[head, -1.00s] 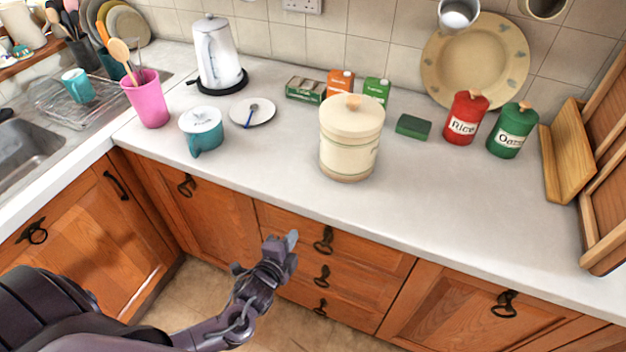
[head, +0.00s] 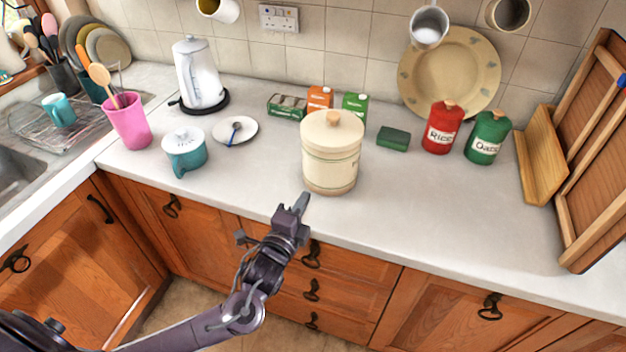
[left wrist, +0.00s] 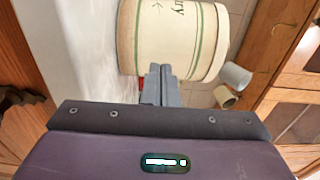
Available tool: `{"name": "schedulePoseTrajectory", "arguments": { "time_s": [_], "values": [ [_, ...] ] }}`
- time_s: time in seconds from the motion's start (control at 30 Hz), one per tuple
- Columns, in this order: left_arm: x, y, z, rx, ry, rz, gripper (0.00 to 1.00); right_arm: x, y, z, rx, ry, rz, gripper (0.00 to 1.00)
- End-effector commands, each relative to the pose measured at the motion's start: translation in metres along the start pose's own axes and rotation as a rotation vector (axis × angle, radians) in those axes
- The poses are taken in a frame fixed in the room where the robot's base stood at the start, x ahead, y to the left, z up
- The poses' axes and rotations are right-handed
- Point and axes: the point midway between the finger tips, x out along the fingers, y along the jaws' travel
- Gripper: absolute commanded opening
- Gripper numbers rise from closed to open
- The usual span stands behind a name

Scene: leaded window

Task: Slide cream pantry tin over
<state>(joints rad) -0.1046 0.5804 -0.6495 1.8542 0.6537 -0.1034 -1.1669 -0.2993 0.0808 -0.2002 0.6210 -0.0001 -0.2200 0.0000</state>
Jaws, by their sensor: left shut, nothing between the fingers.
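The cream pantry tin (head: 331,155) stands upright on the counter, near the middle of the head view, with a round lid and wooden knob. It also fills the top of the left wrist view (left wrist: 165,38), turned sideways, with part of its lettering showing. My left gripper (head: 302,201) is shut and empty, in front of the tin and slightly to its left at the counter's front edge. In the left wrist view its closed fingertips (left wrist: 161,70) point at the tin's side; I cannot tell whether they touch it. My right gripper is not in view.
Small cartons (head: 320,100) stand behind the tin, and a green sponge (head: 393,137) lies to its right. Red (head: 442,128) and green (head: 487,138) canisters stand further right. A teal pot (head: 185,153) and saucer (head: 235,131) are to the left. Bare counter (head: 430,200) lies front right.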

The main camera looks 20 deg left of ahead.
Motion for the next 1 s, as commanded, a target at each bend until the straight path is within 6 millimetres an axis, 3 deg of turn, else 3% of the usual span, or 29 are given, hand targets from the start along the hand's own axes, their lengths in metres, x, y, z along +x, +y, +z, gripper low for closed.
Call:
{"name": "schedulePoseTrajectory", "arguments": {
  "time_s": [0.1,0.3,0.87,1.0],
  "values": [
    [0.026,-0.004,0.0,-0.002,-0.002,-0.003,0.0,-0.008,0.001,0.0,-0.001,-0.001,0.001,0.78],
    [0.055,-0.002,0.0,-0.002,-0.001,-0.001,0.0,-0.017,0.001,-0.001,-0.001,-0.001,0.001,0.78],
    [0.068,0.001,0.0,-0.002,0.0,0.0,0.0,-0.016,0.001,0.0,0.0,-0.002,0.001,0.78],
    [0.091,0.004,0.0,-0.003,-0.002,-0.004,0.0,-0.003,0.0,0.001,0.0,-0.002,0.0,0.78]
  ]
}}
